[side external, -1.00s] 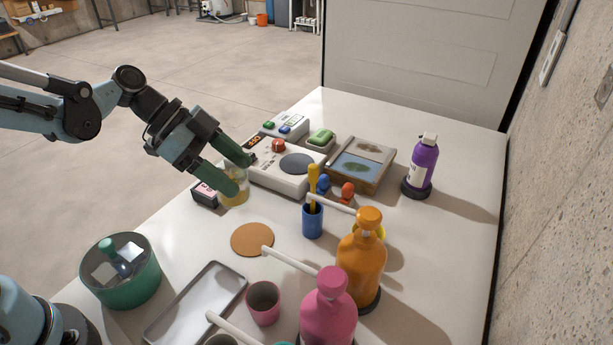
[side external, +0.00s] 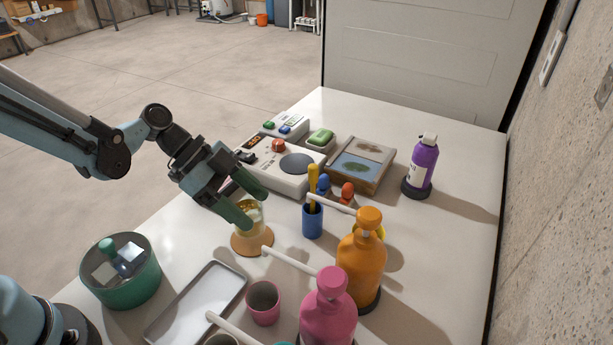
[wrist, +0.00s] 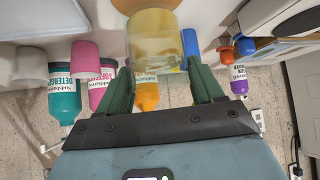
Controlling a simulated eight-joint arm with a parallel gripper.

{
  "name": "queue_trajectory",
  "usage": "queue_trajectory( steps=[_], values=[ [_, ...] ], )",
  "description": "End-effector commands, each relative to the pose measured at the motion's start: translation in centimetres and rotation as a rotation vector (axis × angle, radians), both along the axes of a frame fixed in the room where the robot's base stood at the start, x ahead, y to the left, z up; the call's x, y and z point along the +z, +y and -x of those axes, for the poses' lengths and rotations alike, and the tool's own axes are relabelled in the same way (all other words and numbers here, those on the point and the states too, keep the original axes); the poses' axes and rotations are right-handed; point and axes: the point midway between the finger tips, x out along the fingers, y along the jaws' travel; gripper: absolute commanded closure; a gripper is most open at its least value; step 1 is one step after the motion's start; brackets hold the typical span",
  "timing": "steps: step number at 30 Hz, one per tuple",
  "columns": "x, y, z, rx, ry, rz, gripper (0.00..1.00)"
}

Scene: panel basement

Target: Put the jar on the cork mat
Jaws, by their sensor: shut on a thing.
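The jar (side external: 251,215) is clear with yellowish contents. My gripper (side external: 243,210) is shut on it, with a green finger on either side. In the side external view the jar is upright over the round cork mat (side external: 249,246); I cannot tell whether its base touches the mat. The mat's front part shows and the rest is hidden behind the jar and fingers. In the wrist view the jar (wrist: 156,42) sits between the fingertips of my gripper (wrist: 160,75).
A blue cup (side external: 312,222) with a yellow brush stands right of the jar. A grey tray (side external: 165,338), a pink cup (side external: 263,303) and a green round container (side external: 120,285) are in front. Orange (side external: 362,270) and pink (side external: 328,315) pump bottles reach their spouts toward the mat.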

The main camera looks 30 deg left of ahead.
Motion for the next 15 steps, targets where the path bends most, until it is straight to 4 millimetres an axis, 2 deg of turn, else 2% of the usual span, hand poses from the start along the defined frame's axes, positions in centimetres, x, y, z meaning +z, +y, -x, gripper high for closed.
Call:
queue_trajectory(
  steps=[7, 15],
  values=[
    [-2.3, 0.0, 0.0, 0.0, 0.0, 0.001, 0.72],
    [-2.7, 0.0, 0.0, 0.0, 0.0, 0.001, 0.72]
  ],
)
